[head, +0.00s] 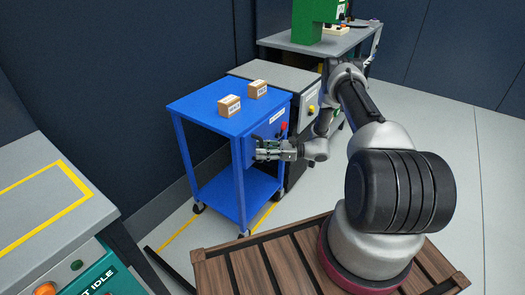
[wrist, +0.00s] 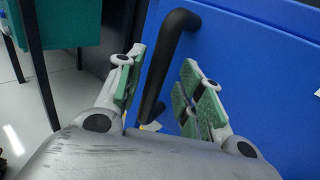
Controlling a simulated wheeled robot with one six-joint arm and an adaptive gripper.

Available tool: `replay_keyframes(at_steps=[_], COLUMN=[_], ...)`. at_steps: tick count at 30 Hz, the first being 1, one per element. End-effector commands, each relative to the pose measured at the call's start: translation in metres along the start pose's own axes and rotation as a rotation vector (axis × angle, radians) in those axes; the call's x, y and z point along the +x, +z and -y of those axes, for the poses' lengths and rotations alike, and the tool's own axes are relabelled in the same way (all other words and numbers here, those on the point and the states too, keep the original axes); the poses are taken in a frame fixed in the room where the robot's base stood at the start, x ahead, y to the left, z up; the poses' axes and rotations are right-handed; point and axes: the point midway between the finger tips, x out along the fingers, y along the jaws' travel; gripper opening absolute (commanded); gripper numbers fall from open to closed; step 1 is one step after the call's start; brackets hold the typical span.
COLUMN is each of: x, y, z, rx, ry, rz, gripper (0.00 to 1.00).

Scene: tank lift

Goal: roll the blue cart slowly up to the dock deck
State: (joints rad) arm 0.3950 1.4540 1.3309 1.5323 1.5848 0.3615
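The blue cart (head: 199,112) stands upright on small casters on the floor, with a top shelf and a lower shelf. Two small labelled cartons (head: 229,105) (head: 257,88) sit on its top. My gripper (head: 262,150) is at the blue panel on the cart's right side. In the wrist view my gripper (wrist: 165,85) is open, its green-padded fingers on either side of a black bar handle (wrist: 172,45) on the blue panel (wrist: 265,65). Gaps show between handle and pads. I cannot tell for sure which surface is the dock deck; a grey top with yellow outline (head: 85,207) is at left.
A teal machine body (head: 92,275) with buttons and the word IDLE is under that grey top. A grey-topped cabinet (head: 262,72) stands close behind the cart, and a bench (head: 290,42) with a green machine (head: 315,20) beyond. Yellow lines mark the floor between cart and teal machine.

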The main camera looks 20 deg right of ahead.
Motion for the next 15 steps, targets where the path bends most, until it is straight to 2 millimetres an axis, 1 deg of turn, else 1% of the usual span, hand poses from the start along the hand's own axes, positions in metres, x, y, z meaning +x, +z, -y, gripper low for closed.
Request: replay_keyframes(at_steps=[2,5,12,15], x=[-0.008,-0.025,-0.079,-0.098], y=[0.0,0.0,0.0,0.0], z=[0.001,0.001,0.001,0.001], rx=[0.0,0.0,0.0,-0.001], ry=[-0.003,-0.004,-0.005,-0.005], rz=[0.0,-0.001,-0.001,0.0], gripper=[0.37,0.37,0.37,0.37])
